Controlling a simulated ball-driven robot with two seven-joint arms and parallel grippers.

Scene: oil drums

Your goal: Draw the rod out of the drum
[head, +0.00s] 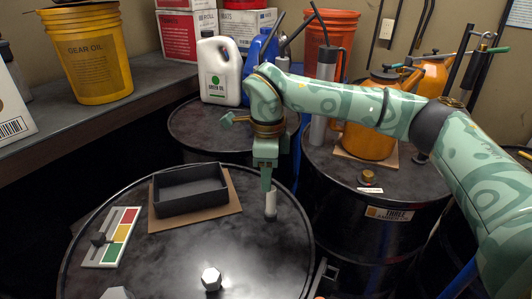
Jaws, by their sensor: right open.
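A black drum (165,262) fills the lower left of the head view. A short pale upright cylinder with a dark base, which looks like the end of the rod (271,203), stands near the right side of its lid. Anything below the lid is hidden. My right gripper (266,185) points down from the green patterned arm, with its tips at the top of the rod. It is open; I cannot tell whether a finger touches the rod. My left gripper is not in view.
A second drum (190,128) holds a white oil jug (219,72). A third drum (395,194) stands right with orange cans (372,130).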

